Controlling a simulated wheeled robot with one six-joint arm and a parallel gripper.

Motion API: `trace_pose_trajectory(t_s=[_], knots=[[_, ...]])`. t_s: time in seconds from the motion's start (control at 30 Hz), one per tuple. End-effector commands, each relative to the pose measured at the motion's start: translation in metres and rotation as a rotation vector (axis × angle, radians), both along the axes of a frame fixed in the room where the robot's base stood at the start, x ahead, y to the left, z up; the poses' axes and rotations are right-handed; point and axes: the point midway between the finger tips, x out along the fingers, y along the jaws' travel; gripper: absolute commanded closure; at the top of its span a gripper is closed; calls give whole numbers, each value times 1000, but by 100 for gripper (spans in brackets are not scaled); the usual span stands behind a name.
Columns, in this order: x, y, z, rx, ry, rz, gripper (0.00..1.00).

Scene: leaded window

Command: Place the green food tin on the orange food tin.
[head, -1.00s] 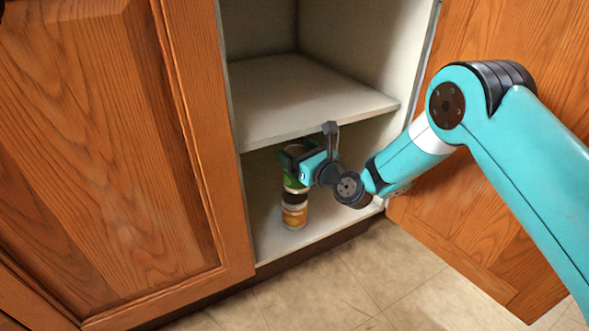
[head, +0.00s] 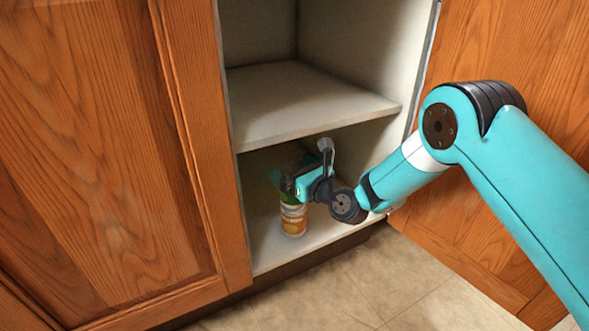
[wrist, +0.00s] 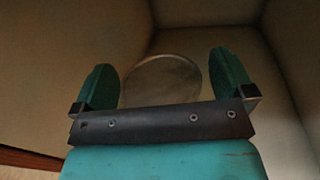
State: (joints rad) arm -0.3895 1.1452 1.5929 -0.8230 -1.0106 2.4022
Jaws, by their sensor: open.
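The orange food tin (head: 293,220) stands upright on the cabinet floor in the head view. The green food tin (head: 288,196) shows as a small green patch directly above it, mostly hidden by my gripper. It appears to sit on the orange tin, but the join is hard to make out. In the wrist view a round pale lid (wrist: 162,80), which looks like the green tin's top, lies between my fingers. My gripper (wrist: 165,82) is open around it, with a narrow gap on each side.
A shelf board (head: 310,105) runs just above my gripper. The left cabinet door (head: 110,150) and the open right door (head: 500,190) flank the opening. The cabinet floor (head: 262,232) around the tins is clear.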

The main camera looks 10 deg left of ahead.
Motion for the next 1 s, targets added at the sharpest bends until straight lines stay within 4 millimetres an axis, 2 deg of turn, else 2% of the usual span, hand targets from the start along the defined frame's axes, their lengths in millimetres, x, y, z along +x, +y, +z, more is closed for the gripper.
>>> trace_pose_trajectory(t_s=[0.1,0.27,0.67,1.0], knots=[[0,0,4,0,0,0,0],[-12,-13,2,-1,6,1,0],[-63,-65,-1,1,9,-3,0],[-76,-79,-3,1,-2,-1,0]])
